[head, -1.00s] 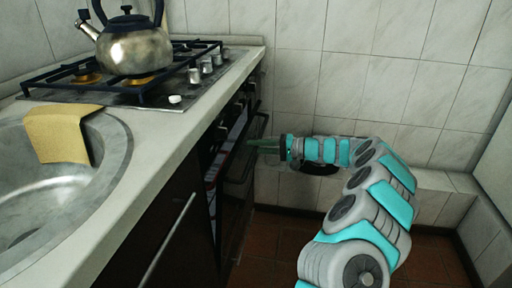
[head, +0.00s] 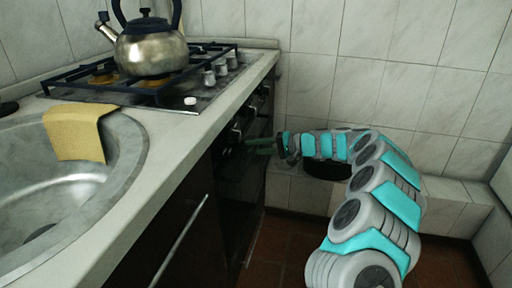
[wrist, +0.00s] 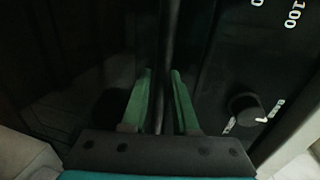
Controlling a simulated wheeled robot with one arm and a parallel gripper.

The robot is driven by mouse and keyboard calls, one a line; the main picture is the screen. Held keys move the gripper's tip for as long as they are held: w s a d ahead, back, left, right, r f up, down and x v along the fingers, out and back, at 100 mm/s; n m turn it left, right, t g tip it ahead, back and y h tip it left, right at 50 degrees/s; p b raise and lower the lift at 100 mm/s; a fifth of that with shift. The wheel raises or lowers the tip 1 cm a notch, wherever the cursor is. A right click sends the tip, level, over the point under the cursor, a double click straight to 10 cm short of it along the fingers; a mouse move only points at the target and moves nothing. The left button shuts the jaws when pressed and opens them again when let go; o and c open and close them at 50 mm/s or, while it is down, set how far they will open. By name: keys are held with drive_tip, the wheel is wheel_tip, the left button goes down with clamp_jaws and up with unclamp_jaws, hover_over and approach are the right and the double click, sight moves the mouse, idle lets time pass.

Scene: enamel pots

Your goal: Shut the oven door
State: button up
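The dark oven door (head: 232,198) is in the front of the cabinet under the hob. In the head view it looks flush or nearly flush with the front; any small gap is hard to see. Its dark bar handle (wrist: 165,70) runs between my two green fingers in the wrist view. My gripper (head: 250,147) is at the upper part of the oven front in the head view. In the wrist view my gripper (wrist: 160,90) has its fingers apart on either side of the bar, with dark gaps beside it.
A control knob (wrist: 243,108) with white markings is right of the fingers in the wrist view. A kettle (head: 150,48) stands on the hob (head: 195,105). A sink (head: 70,185) with a yellow cloth (head: 75,135) is at left. The tiled floor (head: 283,245) before the oven is clear.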

drive_tip(key=shift+a+r, duration=0.2)
drive_tip(key=shift+r, duration=0.05)
drive_tip(key=shift+s+d+r, duration=0.15)
drive_tip(key=shift+s+d, duration=0.05)
drive_tip(key=shift+d, duration=0.4)
drive_tip(key=f+v, duration=0.1)
drive_tip(key=v, duration=0.5)
drive_tip(key=shift+d+r+b, duration=0.3)
drive_tip(key=shift+d+b, duration=0.1)
drive_tip(key=shift+s+d, duration=0.1)
drive_tip(key=shift+d, duration=0.05)
